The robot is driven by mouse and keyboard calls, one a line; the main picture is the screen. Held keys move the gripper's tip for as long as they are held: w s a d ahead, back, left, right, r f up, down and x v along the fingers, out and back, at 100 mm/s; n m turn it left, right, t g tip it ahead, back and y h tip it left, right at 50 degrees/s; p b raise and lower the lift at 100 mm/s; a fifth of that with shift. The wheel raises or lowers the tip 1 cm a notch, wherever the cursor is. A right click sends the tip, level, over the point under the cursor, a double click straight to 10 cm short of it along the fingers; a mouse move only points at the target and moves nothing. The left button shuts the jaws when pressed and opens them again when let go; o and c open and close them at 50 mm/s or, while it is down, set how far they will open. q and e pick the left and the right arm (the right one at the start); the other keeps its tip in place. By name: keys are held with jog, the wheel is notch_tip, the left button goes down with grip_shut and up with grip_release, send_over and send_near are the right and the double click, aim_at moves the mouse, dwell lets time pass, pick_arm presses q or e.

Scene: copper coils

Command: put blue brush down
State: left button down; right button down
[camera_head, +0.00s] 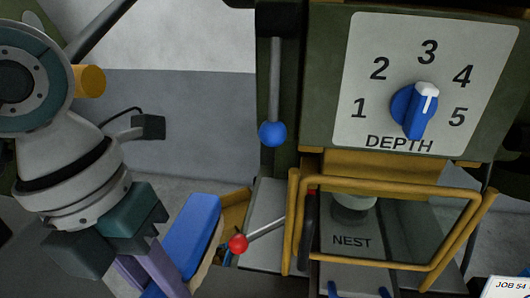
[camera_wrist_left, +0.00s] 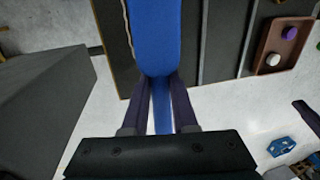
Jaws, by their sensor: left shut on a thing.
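The blue brush (camera_head: 190,235) is at the lower left in the head view, tilted, with a tan strip along its right edge. My left gripper (camera_head: 160,275) is shut on its narrow part. In the left wrist view the wide part of the brush (camera_wrist_left: 152,35) extends away beyond the fingertips of my left gripper (camera_wrist_left: 160,90), and its narrow blue part shows between the purple fingers. I cannot tell whether the brush touches anything beneath it.
A green machine has a blue depth dial (camera_head: 414,110), a blue-ball lever (camera_head: 272,133), a red-ball lever (camera_head: 238,243) close beside the brush and a yellow guard frame (camera_head: 390,184). The wrist view shows a brown tray (camera_wrist_left: 273,62) with purple and white pieces, right of the brush.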

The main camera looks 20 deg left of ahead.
pick_arm(q)
notch_tip(320, 180, down, 16)
jog(key=b, duration=0.4)
jog(key=shift+s+f+b, duration=0.15)
jog(key=shift+f+b, duration=0.05)
jog(key=shift+b, duration=0.1)
jog(key=shift+f+b, duration=0.65)
jog(key=shift+f, duration=1.1)
jog(key=shift+f, duration=0.2)
jog(key=c, duration=0.7)
grip_release()
jog(key=shift+r, duration=0.1)
